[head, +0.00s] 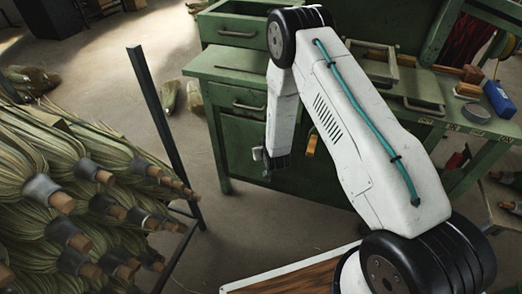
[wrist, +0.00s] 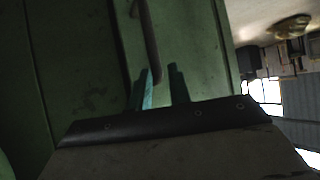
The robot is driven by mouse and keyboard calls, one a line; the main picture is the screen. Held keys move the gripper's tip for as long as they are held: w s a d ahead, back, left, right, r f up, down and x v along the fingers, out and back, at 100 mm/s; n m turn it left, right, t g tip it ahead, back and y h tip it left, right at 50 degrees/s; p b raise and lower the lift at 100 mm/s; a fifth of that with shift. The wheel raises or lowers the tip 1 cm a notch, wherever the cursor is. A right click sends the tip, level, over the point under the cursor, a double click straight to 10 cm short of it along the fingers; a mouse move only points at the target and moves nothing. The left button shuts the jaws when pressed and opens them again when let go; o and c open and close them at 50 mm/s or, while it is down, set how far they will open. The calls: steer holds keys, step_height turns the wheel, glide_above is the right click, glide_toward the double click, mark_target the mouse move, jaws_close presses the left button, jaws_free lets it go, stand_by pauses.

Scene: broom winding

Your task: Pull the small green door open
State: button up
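The small green door (head: 240,150) is the lower front panel of the green workbench in the head view, partly hidden by my arm. It looks shut. In the wrist view the green door (wrist: 190,40) fills the middle, with a dark bar handle (wrist: 151,45) running down from the top edge. My gripper (wrist: 160,85) has its two teal fingers apart, with the lower end of the handle showing between them. I cannot tell whether they touch it. In the head view my gripper (head: 262,160) is small, in front of the door and partly hidden by my forearm.
Brooms (head: 80,190) and a dark metal post (head: 165,120) stand at the left. A blue box (head: 499,98) lies on the bench top at the right. Floor (head: 225,220) between brooms and bench is clear.

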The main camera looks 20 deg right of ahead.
steer(key=s+f+t, duration=0.3)
steer(key=f+t, duration=0.2)
steer(key=t, duration=0.2)
steer(key=w, duration=0.7)
steer(key=shift+d, duration=0.35)
steer(key=shift+f, duration=0.1)
jaws_close()
